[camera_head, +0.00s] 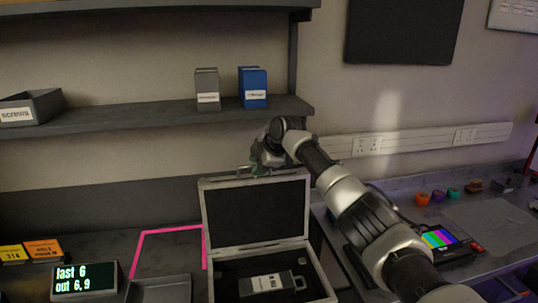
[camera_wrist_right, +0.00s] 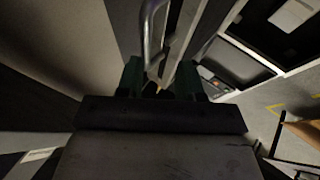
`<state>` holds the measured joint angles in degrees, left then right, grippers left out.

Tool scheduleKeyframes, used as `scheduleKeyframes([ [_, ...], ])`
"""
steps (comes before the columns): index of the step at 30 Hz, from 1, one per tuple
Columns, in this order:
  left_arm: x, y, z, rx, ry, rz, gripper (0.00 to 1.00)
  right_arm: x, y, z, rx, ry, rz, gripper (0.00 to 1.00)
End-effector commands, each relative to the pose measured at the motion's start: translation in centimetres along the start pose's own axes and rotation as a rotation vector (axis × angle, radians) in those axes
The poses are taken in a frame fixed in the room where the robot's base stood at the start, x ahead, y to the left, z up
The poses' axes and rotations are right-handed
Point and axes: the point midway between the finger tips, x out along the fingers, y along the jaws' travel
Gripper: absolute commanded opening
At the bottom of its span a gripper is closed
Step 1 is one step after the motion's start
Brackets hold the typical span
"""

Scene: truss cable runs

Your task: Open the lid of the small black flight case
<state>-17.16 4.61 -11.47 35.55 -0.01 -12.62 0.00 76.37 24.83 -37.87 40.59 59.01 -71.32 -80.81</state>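The small black flight case (camera_head: 322,278) stands on the bench with pale metal edges. Its lid (camera_head: 252,212) is up, about upright, showing a dark lining. Inside the base lies a grey labelled item with a handle (camera_head: 272,283). My right gripper (camera_head: 259,170) is at the lid's top edge, partly hidden behind it. In the right wrist view its green fingers (camera_wrist_right: 160,80) are apart. A curved metal bar, seemingly a handle (camera_wrist_right: 150,25), reaches down near the gap; contact cannot be told. My left gripper is not in view.
A pink outlined square (camera_head: 170,232) and a grey tray (camera_head: 160,290) lie left of the case. A display (camera_head: 84,281) stands front left. A shelf (camera_head: 150,117) with boxes hangs above. A colour-bar screen (camera_head: 438,239) lies right, past my arm.

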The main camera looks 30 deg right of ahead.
Motion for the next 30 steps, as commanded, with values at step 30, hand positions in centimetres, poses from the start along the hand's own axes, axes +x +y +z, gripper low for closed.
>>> scheduleKeyframes([
  [30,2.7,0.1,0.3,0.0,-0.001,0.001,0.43,-7.9,0.1,-0.1,-0.001,0.001,0.009,0.37],
])
